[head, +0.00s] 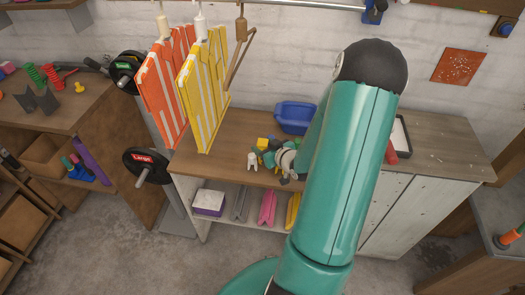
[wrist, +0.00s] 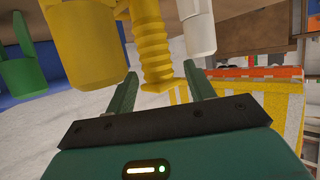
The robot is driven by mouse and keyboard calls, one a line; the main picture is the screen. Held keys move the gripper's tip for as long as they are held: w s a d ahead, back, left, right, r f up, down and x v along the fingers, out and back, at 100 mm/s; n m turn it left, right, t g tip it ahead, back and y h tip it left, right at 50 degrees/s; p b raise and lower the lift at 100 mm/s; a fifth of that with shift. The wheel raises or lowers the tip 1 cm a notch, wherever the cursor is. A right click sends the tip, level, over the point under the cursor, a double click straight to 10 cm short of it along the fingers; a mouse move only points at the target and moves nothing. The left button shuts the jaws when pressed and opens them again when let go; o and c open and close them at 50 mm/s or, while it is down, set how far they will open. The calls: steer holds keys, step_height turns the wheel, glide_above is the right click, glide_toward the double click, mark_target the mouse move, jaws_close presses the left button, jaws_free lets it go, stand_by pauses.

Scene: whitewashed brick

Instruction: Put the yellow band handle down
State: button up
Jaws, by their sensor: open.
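In the wrist view my gripper (wrist: 160,72) has its two green fingers apart. A yellow ribbed handle (wrist: 153,45), likely the band handle, shows in the gap between and beyond the fingertips. I see no clear contact of either finger with it. A wider smooth yellow cylinder (wrist: 92,45) is to its left and a white handle-like piece (wrist: 200,28) to its right. In the head view my teal arm reaches over the wooden cabinet top (head: 440,150) and hides much of the area around the gripper. Small yellow pieces (head: 262,143) show beside it; which is the handle is unclear.
A yellow striped panel (head: 202,95) and an orange one (head: 165,90) hang left of the arm; the yellow one also shows in the wrist view (wrist: 285,105). A blue bin (head: 295,115) stands at the back. A small white figure (head: 252,161) stands near the front edge. The right top has bare space.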

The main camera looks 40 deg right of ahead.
steer(key=shift+x, duration=0.9)
steer(key=shift+s+d, duration=0.1)
jaws_close()
steer(key=shift+r, duration=0.15)
